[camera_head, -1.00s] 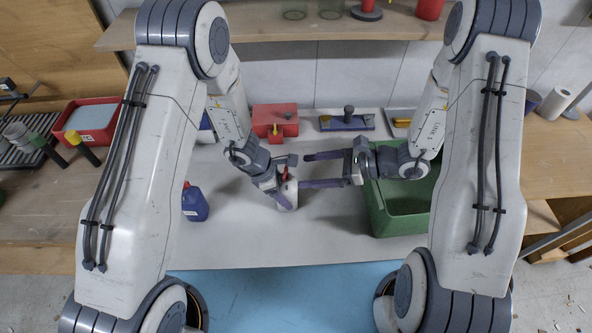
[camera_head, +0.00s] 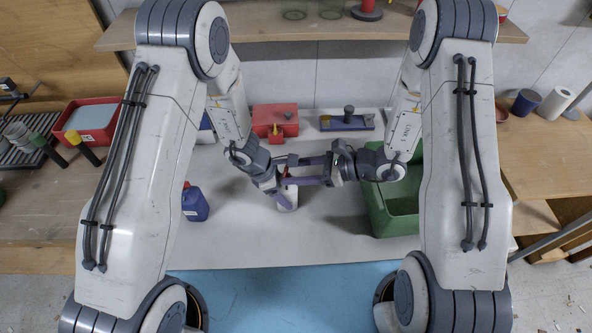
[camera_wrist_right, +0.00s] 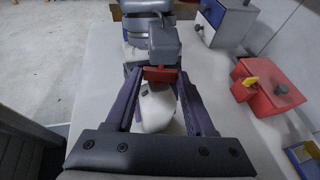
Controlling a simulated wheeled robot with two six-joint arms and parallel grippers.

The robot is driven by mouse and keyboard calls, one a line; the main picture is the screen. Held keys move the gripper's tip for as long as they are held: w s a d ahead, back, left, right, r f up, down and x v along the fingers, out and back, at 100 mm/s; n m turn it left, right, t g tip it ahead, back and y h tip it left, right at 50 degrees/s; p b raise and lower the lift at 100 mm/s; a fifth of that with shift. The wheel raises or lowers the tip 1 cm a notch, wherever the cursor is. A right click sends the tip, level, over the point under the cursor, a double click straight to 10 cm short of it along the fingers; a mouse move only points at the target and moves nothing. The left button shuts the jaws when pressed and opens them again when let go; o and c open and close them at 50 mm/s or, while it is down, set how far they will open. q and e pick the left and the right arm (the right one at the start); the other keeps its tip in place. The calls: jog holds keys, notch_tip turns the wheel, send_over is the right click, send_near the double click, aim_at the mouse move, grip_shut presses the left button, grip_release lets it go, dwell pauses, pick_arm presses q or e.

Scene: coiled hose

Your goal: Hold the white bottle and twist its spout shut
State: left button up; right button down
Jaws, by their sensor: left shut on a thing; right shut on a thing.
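The white bottle (camera_head: 288,201) stands upright on the light table, partly hidden by my grippers. It also shows in the right wrist view (camera_wrist_right: 157,110). Its red spout (camera_wrist_right: 160,74) is on top and mostly covered in the head view. My left gripper (camera_head: 281,190) is shut on the bottle, coming from the left and lower down. My right gripper (camera_head: 288,171) reaches in from the right, above the left one. In the wrist view its two purple fingers lie on either side of the red spout, shut on it. The spout's exact turn is hard to tell.
A blue bottle (camera_head: 195,205) stands left of the grippers. A green bin (camera_head: 395,222) is at right. A red box (camera_head: 275,117) and a blue block with a dark knob (camera_head: 347,122) stand at the back. The front of the table is clear.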

jog(key=shift+s+m+t+h, duration=0.15)
jog(key=shift+m+t+h, duration=0.15)
jog(key=shift+m+t, duration=0.45)
jog(key=shift+c, duration=1.2)
grip_release()
jog(key=v, duration=1.2)
